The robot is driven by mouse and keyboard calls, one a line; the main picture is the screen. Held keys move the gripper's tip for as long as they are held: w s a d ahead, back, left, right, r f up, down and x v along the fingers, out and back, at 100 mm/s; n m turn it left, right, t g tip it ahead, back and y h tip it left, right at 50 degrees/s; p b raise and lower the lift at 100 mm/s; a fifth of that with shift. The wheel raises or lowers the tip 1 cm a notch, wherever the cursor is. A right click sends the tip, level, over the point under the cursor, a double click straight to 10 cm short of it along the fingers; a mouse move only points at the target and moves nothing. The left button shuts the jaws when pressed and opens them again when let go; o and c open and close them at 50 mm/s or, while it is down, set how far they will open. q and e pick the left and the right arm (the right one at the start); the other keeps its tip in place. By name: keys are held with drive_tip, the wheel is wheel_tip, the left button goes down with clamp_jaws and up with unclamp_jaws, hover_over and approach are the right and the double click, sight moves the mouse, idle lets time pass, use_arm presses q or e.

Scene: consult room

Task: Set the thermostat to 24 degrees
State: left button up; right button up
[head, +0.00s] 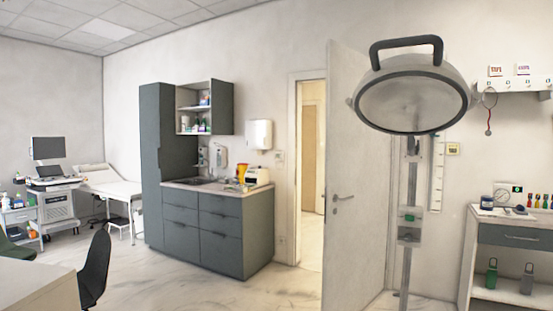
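No thermostat can be made out for certain. A small pale panel with a yellowish face (453,149) is on the wall to the right of the open door; it is too small to read any number. Another small plate (279,156) is on the wall just left of the doorway, also too small to tell what it is. Neither of my grippers shows in the head view.
A large round lamp (412,98) on a stand rises in front of the open door (345,230). A drawer cart (510,236) stands at right. Grey cabinets (207,232) stand mid-left; a desk (35,287) and dark chair (95,268) are front left. Marble floor (210,290) is free in the middle.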

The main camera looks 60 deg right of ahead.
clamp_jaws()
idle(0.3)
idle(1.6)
